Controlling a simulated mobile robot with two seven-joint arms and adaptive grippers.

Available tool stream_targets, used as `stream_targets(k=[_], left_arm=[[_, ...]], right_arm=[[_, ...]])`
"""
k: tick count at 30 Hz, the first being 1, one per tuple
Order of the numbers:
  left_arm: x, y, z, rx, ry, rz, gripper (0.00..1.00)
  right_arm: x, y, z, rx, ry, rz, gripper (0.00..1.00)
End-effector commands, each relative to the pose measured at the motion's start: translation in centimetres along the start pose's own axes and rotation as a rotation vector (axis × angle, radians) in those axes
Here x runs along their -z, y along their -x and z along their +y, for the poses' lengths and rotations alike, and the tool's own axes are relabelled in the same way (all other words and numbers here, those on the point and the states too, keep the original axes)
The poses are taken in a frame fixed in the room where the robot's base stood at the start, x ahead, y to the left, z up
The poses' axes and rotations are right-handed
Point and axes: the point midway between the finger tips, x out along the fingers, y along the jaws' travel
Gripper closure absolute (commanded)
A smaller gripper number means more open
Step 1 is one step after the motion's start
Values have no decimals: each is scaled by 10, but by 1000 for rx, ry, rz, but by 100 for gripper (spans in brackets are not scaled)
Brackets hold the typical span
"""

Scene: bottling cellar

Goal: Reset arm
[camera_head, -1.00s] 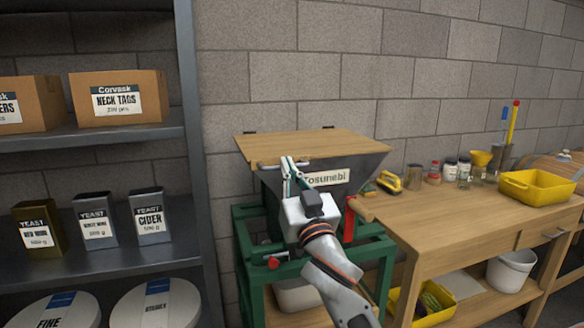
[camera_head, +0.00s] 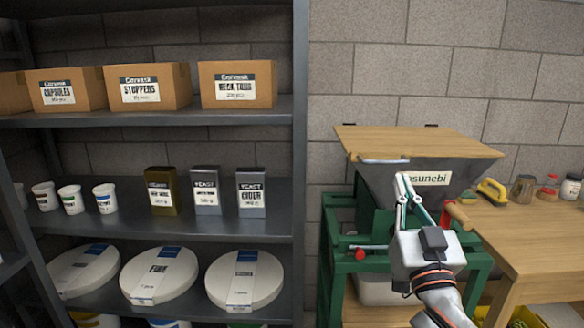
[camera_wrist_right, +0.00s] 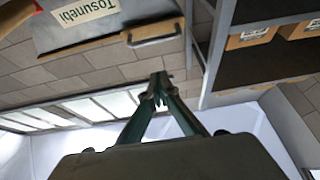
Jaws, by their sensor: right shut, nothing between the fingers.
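My right gripper (camera_head: 403,182) stands in front of the grey hopper (camera_head: 378,188) of the Tosunebi machine in the head view, with its fingers pointing up. Its fingers are together and hold nothing; they also show closed in the right wrist view (camera_wrist_right: 160,88). The hopper has a wooden lid (camera_head: 420,143), which lies closed on top. In the right wrist view the hopper (camera_wrist_right: 95,20) and its handle (camera_wrist_right: 155,33) appear beyond the fingers, apart from them. My left gripper is not in either view.
A dark metal shelf (camera_head: 120,237) fills the left, with cardboard boxes (camera_head: 148,87), yeast tins (camera_head: 205,190) and round white tubs (camera_head: 245,278). A green frame (camera_head: 335,285) carries the hopper. A wooden bench (camera_head: 520,235) with a yellow-handled brush (camera_head: 492,190) stands at the right.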

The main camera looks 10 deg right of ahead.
Motion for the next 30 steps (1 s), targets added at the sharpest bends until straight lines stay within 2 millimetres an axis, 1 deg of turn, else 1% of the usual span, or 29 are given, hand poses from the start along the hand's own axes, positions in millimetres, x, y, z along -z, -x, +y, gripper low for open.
stream_targets(k=[2, 5, 8, 9, 11, 12, 14, 15, 17, 18, 20, 21, 23, 24, 26, 27, 30], left_arm=[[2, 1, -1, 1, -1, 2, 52], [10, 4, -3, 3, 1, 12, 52], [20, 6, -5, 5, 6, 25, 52], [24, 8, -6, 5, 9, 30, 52], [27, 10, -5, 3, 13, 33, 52], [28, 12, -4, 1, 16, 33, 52], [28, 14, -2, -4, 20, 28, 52], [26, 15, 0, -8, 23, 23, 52], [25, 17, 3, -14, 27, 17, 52], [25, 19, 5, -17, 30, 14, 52], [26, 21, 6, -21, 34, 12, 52], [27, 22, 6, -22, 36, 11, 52], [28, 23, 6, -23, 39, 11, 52], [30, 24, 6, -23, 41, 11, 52], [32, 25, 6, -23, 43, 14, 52], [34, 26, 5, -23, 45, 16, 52], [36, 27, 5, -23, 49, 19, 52]], right_arm=[[-10, 2, -4, 12, 7, -22, 100], [-40, 12, -14, 51, 30, -88, 100], [-90, 37, -31, 117, 62, -198, 100], [-112, 50, -38, 147, 76, -247, 100], [-146, 74, -47, 192, 95, -321, 100], [-167, 92, -52, 220, 105, -371, 100], [-197, 121, -59, 263, 120, -441, 100], [-216, 142, -62, 290, 128, -489, 100], [-242, 175, -67, 329, 138, -558, 100], [-257, 198, -69, 355, 144, -603, 100], [-278, 234, -71, 391, 152, -670, 100], [-291, 259, -72, 415, 155, -714, 100], [-307, 297, -73, 449, 159, -777, 100], [-316, 321, -72, 470, 162, -816, 100], [-326, 354, -71, 497, 164, -867, 100], [-331, 374, -70, 512, 165, -899, 100], [-340, 413, -68, 542, 165, -957, 100]])
